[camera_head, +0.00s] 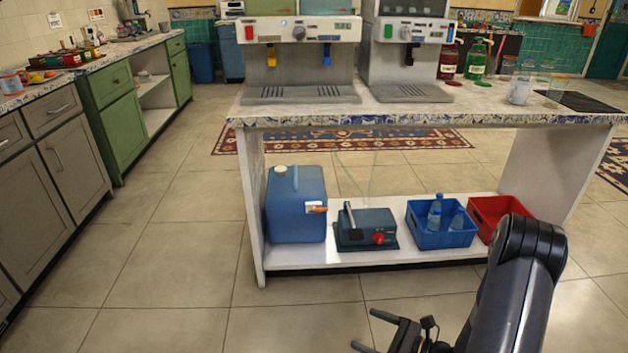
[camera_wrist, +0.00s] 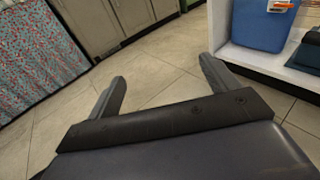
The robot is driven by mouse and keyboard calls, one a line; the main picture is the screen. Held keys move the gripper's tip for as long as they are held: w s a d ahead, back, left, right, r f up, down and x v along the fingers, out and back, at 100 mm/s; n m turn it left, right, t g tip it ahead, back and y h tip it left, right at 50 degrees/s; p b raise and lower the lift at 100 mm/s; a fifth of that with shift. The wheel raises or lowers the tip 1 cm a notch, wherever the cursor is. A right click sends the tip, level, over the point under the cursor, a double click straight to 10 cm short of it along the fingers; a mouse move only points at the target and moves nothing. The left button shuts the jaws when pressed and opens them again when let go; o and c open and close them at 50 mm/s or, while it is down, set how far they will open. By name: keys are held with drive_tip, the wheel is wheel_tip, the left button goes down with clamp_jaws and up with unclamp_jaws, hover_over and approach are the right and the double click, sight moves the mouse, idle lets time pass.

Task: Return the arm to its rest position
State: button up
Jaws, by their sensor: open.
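My gripper (camera_head: 368,331) is at the bottom of the head view, low over the tiled floor and in front of the island counter. My dark arm comes down to it from the lower right. In the wrist view my gripper (camera_wrist: 160,84) has its two grey fingers spread wide apart. Only floor tiles show between them, and it holds nothing. The lowest part of the gripper and arm is cut off by the frame edge in the head view.
The island counter (camera_head: 390,114) carries two drink machines and several bottles and glasses. Its lower shelf (camera_head: 300,257) holds a blue jug (camera_head: 296,205), a dark device (camera_head: 366,228), a blue crate (camera_head: 440,238) with bottles and a red crate (camera_head: 490,212). Cabinets (camera_head: 60,150) line the left. Floor between is clear.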

drive_tip(key=s+a+r+n+g+p, duration=0.1)
drive_tip(key=s+a+r+n+g, duration=0.1)
drive_tip(key=r, duration=0.3)
drive_tip(key=shift+s+a+r+n+g+p, duration=0.35)
drive_tip(key=shift+a+n+g, duration=0.2)
drive_tip(key=shift+a, duration=0.35)
drive_tip(key=shift+w+a, duration=0.1)
